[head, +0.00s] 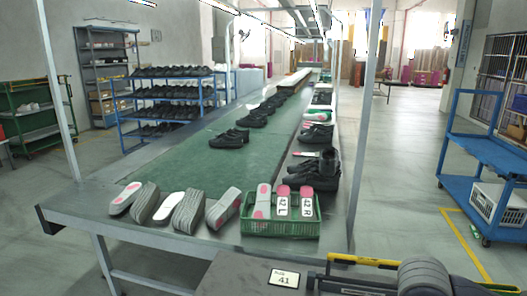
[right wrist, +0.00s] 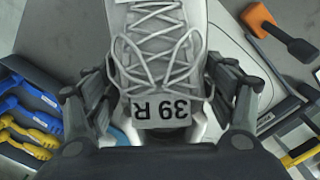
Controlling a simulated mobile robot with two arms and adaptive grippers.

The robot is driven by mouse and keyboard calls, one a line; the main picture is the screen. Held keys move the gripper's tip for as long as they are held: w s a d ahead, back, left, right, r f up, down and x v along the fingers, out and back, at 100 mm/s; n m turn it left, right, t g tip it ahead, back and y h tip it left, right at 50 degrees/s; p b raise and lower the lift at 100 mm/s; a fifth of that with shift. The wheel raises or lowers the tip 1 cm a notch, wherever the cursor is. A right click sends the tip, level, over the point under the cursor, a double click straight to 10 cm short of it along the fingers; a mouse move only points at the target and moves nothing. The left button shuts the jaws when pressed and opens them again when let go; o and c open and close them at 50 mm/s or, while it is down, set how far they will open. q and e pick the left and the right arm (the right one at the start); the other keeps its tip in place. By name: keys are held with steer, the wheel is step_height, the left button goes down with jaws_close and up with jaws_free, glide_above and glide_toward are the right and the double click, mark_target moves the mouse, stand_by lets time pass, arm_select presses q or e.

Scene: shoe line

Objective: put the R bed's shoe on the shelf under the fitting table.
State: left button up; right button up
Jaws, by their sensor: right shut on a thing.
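A light grey and white lace-up shoe (right wrist: 160,45) with a tag reading 39 R fills the middle of the right wrist view. The tag appears upside down. My right gripper (right wrist: 164,88) is shut on the shoe, with one dark finger on each side of it. The shoe's far end runs out of the top of the picture, and its underside is hidden, so I cannot tell whether it touches the bed. A pale rounded surface shows around and below it. My left gripper is in neither view. I cannot make out the shelf under the fitting table.
In the wrist view, blue- and yellow-handled tools (right wrist: 22,118) lie left and an orange-headed mallet (right wrist: 278,30) lies upper right. In the head view, a green crate (head: 281,228) stands on the shoe line. A blue cart (head: 483,188) stands right, with open floor between.

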steer(key=n, duration=0.2)
steer(key=a+n, duration=0.1)
steer(key=r+n, duration=0.1)
steer(key=n, duration=0.1)
steer(key=shift+a+n, duration=0.2)
steer(key=shift+n, duration=0.1)
steer(key=n, duration=0.4)
steer(key=a+r+n, duration=0.1)
steer(key=n, duration=0.1)
steer(key=shift+a, duration=0.1)
steer(key=shift+r, duration=0.1)
